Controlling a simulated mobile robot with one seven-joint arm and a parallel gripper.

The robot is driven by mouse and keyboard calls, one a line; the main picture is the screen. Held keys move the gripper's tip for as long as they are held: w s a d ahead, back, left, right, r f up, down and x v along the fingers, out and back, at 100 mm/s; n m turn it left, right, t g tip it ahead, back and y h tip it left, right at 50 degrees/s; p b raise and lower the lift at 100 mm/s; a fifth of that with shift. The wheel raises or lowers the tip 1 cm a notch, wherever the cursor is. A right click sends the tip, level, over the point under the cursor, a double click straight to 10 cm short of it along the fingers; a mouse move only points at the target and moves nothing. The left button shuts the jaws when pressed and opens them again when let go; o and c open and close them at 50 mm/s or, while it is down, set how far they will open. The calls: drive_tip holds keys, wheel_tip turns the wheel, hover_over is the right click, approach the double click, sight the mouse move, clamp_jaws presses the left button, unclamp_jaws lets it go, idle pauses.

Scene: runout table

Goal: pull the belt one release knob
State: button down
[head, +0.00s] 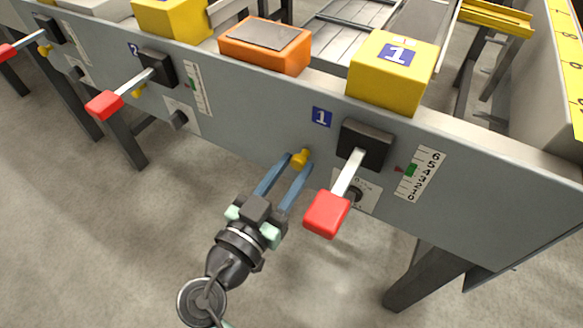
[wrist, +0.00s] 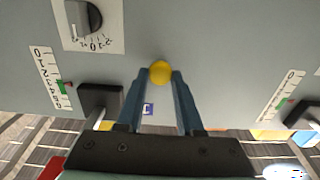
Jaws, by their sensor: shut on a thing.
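The belt one release knob (head: 301,158) is a small yellow knob on the grey front panel, left of the black lever block and below the blue "1" label (head: 321,117). My gripper (head: 297,162) reaches up to it from below, with its two blue fingers on either side of the knob and shut on it. In the wrist view the yellow knob (wrist: 160,72) sits between the fingertips of my gripper (wrist: 160,78). The knob's stem is hidden.
The red-handled lever one (head: 326,213) sticks out just right of my gripper. A dial (head: 355,194) and a scale (head: 420,174) are on the panel. Lever two (head: 104,104) projects at the left. Yellow box "1" (head: 391,85) and an orange box (head: 265,58) sit on top. Floor below is clear.

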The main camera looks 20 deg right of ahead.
drive_tip(key=shift+s+a+f+b, duration=0.15)
drive_tip(key=shift+s+a+b, duration=0.25)
drive_tip(key=shift+a+b, duration=0.2)
drive_tip(key=shift+s+a, duration=0.1)
drive_tip(key=shift+s, duration=0.05)
drive_tip(key=c, duration=0.5)
unclamp_jaws()
drive_tip(key=shift+c, duration=0.2)
drive_tip(key=p+v, duration=0.3)
drive_tip(key=v, duration=1)
